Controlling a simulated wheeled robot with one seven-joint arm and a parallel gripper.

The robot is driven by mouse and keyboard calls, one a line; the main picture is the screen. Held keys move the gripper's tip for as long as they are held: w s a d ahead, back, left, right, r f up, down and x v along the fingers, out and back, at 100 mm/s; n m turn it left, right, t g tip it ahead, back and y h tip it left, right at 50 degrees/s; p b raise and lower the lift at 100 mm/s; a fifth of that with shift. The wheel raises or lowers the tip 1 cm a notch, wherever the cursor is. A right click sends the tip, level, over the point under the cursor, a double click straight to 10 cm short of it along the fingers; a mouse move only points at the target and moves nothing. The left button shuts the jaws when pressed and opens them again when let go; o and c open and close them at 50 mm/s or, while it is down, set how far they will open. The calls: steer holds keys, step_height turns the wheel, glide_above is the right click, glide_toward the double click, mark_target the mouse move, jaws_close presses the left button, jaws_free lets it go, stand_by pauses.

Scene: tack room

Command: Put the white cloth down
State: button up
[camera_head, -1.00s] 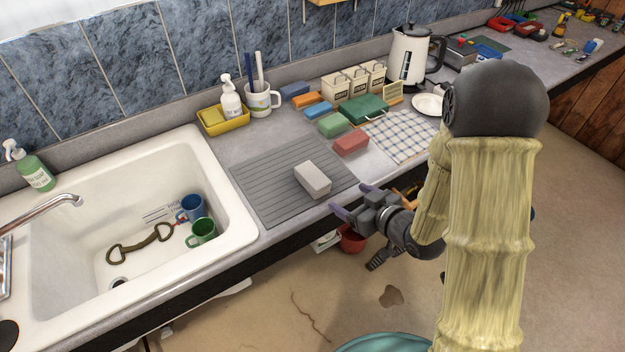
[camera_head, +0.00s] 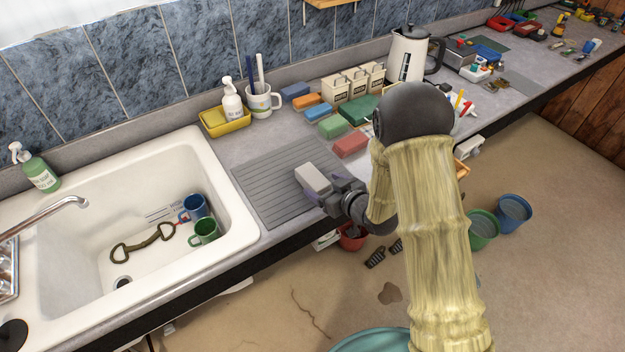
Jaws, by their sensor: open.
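The white cloth (camera_head: 313,177) looks like a pale folded block. It lies on the ridged grey mat (camera_head: 262,180) near the counter's front edge, to the right of the sink. My gripper (camera_head: 324,188) is at the right, near end of the cloth with its jaws open. The fingers seem to be on either side of that end; whether they touch it I cannot tell. The gripper hides part of the cloth's near end.
Red (camera_head: 350,145), green (camera_head: 332,126) and other coloured blocks lie behind the mat. A mug with brushes (camera_head: 262,101) and a yellow tray (camera_head: 224,123) stand at the back. The sink (camera_head: 75,220) holds cups. The mat's left part is clear.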

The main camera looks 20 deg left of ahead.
mark_target(316, 180)
steer(key=p+x, duration=0.1)
steer(key=x, duration=0.2)
steer(key=p+x, duration=0.1)
steer(key=shift+w+a+r+p, duration=0.1)
steer(key=shift+a+r+p, duration=0.1)
steer(key=shift+a+p, duration=0.15)
steer(key=shift+w+a+f, duration=0.2)
steer(key=c, duration=1.2)
steer(key=shift+o, duration=0.2)
step_height(316, 180, up, 10)
steer(key=shift+b, duration=1.25)
steer(key=shift+s, duration=0.1)
